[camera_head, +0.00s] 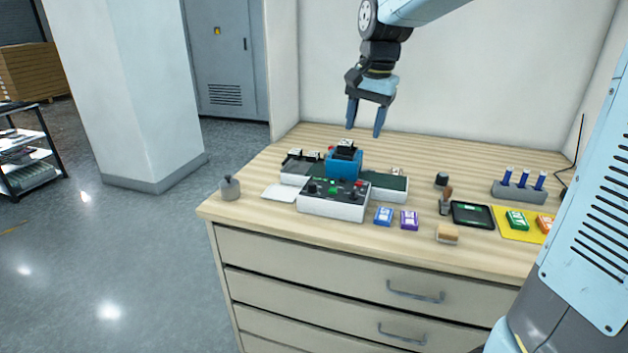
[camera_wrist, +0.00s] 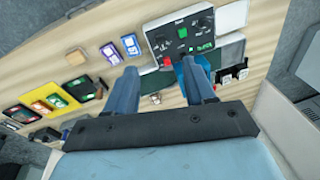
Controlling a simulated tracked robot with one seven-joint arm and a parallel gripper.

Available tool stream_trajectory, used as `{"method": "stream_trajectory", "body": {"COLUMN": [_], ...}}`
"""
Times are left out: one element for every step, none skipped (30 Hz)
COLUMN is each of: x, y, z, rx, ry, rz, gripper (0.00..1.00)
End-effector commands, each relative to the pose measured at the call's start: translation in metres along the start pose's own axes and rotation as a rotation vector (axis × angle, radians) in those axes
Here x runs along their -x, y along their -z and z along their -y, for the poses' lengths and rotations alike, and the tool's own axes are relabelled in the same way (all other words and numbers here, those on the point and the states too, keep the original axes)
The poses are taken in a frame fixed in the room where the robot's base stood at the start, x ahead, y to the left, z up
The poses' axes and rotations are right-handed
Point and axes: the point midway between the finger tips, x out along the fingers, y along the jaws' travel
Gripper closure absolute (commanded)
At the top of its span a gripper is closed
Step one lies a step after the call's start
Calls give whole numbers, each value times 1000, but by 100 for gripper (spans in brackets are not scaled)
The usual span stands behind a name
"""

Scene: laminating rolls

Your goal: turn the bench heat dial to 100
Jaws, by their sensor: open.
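A control box (camera_head: 333,199) with a dark sloped panel stands on the wooden bench top (camera_head: 240,198). Its panel carries dark knobs, a green display and a red button; which knob is the heat dial, and its setting, are too small to read. The panel also shows in the wrist view (camera_wrist: 180,38), past my fingertips. A blue machine block (camera_head: 344,163) stands just behind the panel. My gripper (camera_head: 365,133) is open and empty, pointing down above and behind the box, apart from it. It also shows in the wrist view (camera_wrist: 157,72).
Blue (camera_head: 383,216) and purple (camera_head: 409,220) boxes lie right of the control box. Further right are a brush (camera_head: 446,200), a black tablet (camera_head: 472,214), a yellow mat (camera_head: 511,235) and a rack with blue-topped pegs (camera_head: 518,191). A grey weight (camera_head: 230,188) stands at the left corner.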

Motion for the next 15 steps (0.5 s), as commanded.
{"method": "stream_trajectory", "body": {"x": [-9,-14,-21,-26,-30,-38,-43,-49,-56,-60,-65,-70,-75,-78,-82], "y": [7,10,14,18,21,24,26,28,31,32,33,35,35,36,36], "z": [16,24,36,44,52,64,72,80,89,96,102,110,115,120,125], "rx": [-21,-37,-58,-75,-92,-113,-128,-142,-161,-174,-186,-201,-210,-219,-228], "ry": [-15,-24,-36,-45,-53,-66,-77,-86,-98,-105,-114,-124,-131,-136,-143], "rz": [15,23,33,39,44,51,57,61,65,67,70,72,75,75,76], "gripper": [46,46,46,46,46,46,46,46,46,46,46,46,46,46,46]}}
